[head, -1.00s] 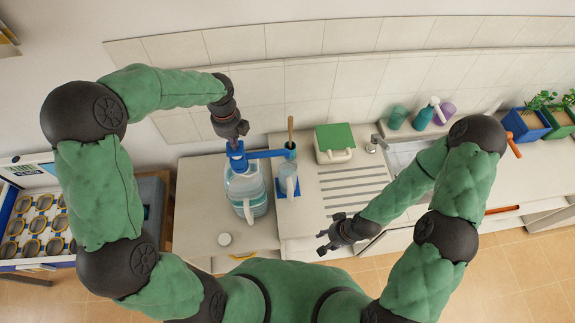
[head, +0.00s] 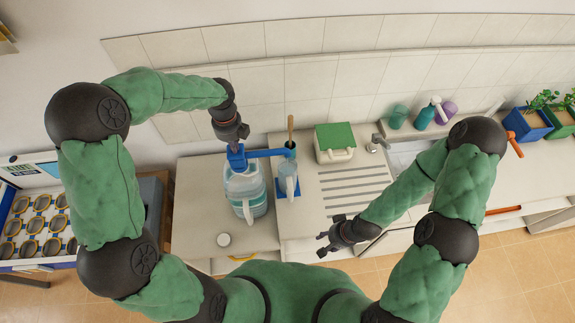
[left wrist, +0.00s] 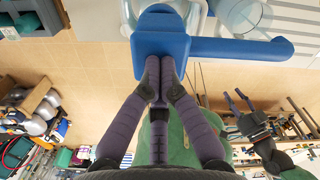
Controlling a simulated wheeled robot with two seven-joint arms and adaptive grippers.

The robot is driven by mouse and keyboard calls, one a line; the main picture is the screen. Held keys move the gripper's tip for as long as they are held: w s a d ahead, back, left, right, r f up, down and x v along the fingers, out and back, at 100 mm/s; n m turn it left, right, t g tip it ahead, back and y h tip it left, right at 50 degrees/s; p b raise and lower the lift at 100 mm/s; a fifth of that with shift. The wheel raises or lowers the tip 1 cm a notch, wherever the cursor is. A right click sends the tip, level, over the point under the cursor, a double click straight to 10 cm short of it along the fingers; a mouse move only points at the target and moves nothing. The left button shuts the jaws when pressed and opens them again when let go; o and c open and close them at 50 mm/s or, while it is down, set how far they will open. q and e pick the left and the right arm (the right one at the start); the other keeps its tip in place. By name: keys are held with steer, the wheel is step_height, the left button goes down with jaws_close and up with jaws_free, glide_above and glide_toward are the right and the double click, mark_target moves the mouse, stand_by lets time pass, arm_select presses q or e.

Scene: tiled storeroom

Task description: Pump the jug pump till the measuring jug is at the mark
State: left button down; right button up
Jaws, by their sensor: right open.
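The large clear water jug (head: 246,192) stands on the counter with the blue jug pump (head: 237,160) on top. The pump's blue spout (head: 266,153) reaches right, over the measuring jug (head: 288,182). This clear jug stands on a blue base (head: 287,195); its level and mark are too small to read. My left gripper (head: 236,146) is at the top of the pump. In the left wrist view, its fingertips (left wrist: 160,80) are together against the blue pump head (left wrist: 160,48). My right gripper (head: 325,246) is open and empty near the counter's front edge.
A wooden-handled tool in a dark holder (head: 290,143) stands behind the measuring jug. A green-lidded box (head: 335,143) is to the right, beyond the ribbed drainer (head: 352,187). Bottles stand by the sink.

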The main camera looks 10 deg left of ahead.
arm_select(q)
steer(key=shift+r+p, duration=1.05)
steer(key=shift+r, duration=0.3)
steer(key=shift+f, duration=0.2)
